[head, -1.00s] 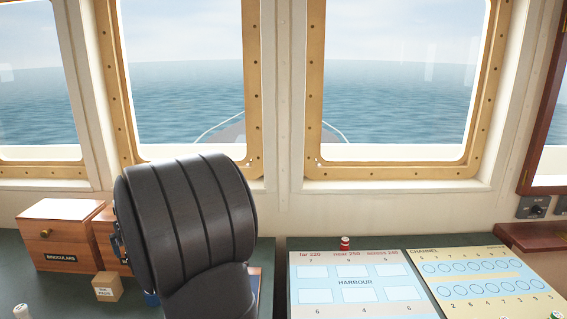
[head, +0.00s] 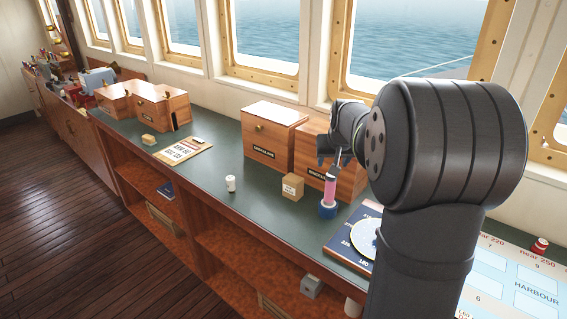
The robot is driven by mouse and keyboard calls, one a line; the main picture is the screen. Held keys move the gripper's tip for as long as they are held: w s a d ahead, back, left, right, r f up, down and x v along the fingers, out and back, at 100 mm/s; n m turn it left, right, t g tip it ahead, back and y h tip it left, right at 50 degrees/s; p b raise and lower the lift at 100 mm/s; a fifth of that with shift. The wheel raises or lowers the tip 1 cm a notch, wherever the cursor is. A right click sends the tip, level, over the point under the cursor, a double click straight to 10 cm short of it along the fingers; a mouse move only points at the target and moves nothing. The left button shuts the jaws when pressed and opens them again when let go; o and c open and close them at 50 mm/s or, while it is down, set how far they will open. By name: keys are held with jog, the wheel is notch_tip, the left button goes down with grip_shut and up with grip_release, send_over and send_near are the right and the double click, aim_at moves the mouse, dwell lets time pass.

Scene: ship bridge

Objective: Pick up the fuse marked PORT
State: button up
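My gripper (head: 334,160) hangs over the counter in front of a wooden box, just above a pink cylinder with a blue base (head: 328,196). Its fingers are small and partly hidden by my wrist, so I cannot tell whether they are open, shut or touching the cylinder. A white cylinder (head: 231,184) stands upright on the counter to the left. A small red cylinder with a pale band (head: 540,246) stands at the right by the printed panel. I can read no PORT marking on any of these, so I cannot tell which is the named fuse.
Wooden boxes (head: 274,133) line the window side of the green counter (head: 210,205). A small tan box (head: 292,187), a tag board (head: 184,150) and a blue dial board (head: 358,236) lie around. My arm covers part of the right side. The counter's middle is mostly clear.

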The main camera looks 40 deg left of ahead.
jog(key=s+a+r+n+g, duration=0.15)
jog(key=a+n, duration=0.35)
jog(key=a, duration=1.1)
jog(key=n+g+h, duration=0.2)
jog(key=n+g, duration=0.1)
jog(key=n, duration=0.2)
send_near(230, 177)
notch_tip(230, 177, down, 7)
jog(key=shift+a+r, duration=0.15)
jog(key=shift+a, duration=0.05)
jog(key=shift+a+f, duration=0.2)
jog(key=shift+f, duration=0.7)
jog(key=shift+a+f, duration=0.2)
jog(key=shift+f, duration=0.65)
jog(key=shift+a+f, duration=0.2)
jog(key=shift+f, duration=0.7)
jog(key=shift+c, duration=0.4)
jog(key=c, duration=1)
